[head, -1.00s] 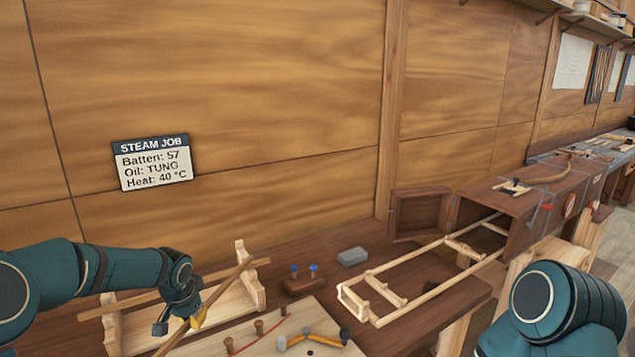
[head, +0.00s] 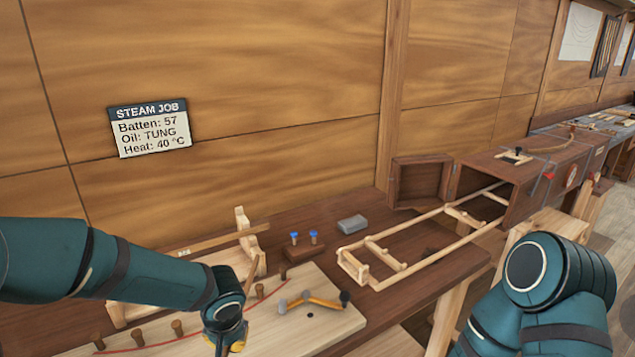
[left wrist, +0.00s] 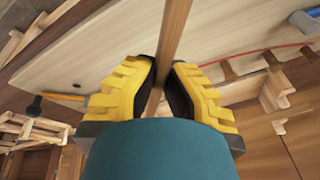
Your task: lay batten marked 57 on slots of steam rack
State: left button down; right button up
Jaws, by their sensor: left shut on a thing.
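My left gripper (head: 228,345) is low in the head view, over the pale board's near side. It is shut on a thin wooden batten, which runs between the yellow fingers in the left wrist view (left wrist: 174,30). In the head view only a short piece of this batten (head: 250,275) shows above the gripper; no number on it is legible. The steam rack (head: 408,267), a pale ladder-like frame with slotted crosspieces, sticks out of the open steam box (head: 512,172) to the right. No batten lies on it. My right gripper is out of view.
A batten stand (head: 243,217) at the left holds another batten (head: 215,240). The pale board (head: 330,318) carries pegs and an orange-handled tool (head: 315,300). A blue-topped peg block (head: 300,250) and a grey block (head: 352,224) lie behind. A job sign (head: 150,128) reads Batten 57.

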pick_arm(q)
jog(key=r, duration=0.2)
jog(key=w+r+m, duration=0.1)
jog(key=r, duration=0.1)
jog(key=r+m, duration=0.1)
jog(key=r, duration=0.1)
jog(key=shift+w+d+r+h, duration=0.1)
jog(key=shift+w+r+h, duration=0.1)
jog(key=shift+h, duration=0.2)
